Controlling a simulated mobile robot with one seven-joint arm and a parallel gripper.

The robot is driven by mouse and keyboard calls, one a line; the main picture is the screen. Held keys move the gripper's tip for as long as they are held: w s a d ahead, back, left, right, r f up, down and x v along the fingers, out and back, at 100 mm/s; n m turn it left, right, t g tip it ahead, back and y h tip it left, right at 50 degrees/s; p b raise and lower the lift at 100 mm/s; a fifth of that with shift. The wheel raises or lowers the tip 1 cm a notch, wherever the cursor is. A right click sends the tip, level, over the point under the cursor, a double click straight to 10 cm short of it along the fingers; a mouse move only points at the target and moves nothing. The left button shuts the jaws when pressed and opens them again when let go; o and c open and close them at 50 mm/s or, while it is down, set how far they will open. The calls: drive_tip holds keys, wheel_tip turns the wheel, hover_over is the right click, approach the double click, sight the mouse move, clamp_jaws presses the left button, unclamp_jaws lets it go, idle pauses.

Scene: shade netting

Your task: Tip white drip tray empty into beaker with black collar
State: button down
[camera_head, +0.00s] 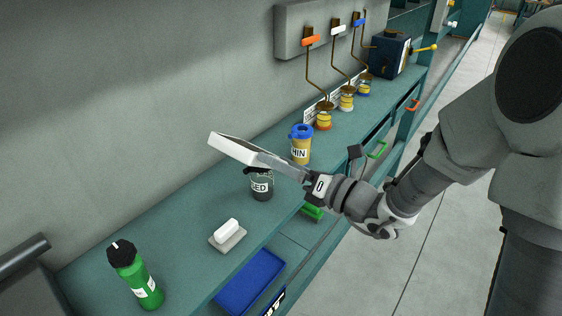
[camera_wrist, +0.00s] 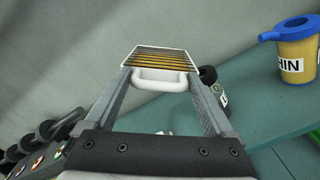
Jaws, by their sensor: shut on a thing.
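The white drip tray (camera_head: 232,149) is held in the air above the bench in the head view. My gripper (camera_head: 262,159) is shut on its white handle; the wrist view shows the handle (camera_wrist: 160,84) between the fingers. Yellow shows between dark slats on the tray (camera_wrist: 160,61). In the wrist view the beaker (camera_wrist: 209,76) is partly behind the right finger.
A yellow container with blue lid (camera_head: 301,145), labelled "HIN", stands right of the beaker. A white block on a grey pad (camera_head: 228,234) and a green bottle (camera_head: 138,276) stand left. Several taps with yellow cups (camera_head: 323,116) are farther back.

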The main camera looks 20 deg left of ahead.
drive_tip(key=shift+w+d+r+m+p, duration=0.1)
drive_tip(key=shift+w+r+m+p, duration=0.2)
drive_tip(key=shift+m+p, duration=0.6)
drive_tip(key=shift+w+d+r+m+p, duration=0.15)
drive_tip(key=shift+r+m+p, duration=0.1)
drive_tip(key=shift+m+p, duration=0.6)
drive_tip(key=shift+w+d+r+m+p, duration=0.1)
drive_tip(key=shift+w+r+m+p, duration=0.2)
drive_tip(key=shift+m+p, duration=0.6)
idle(5.3)
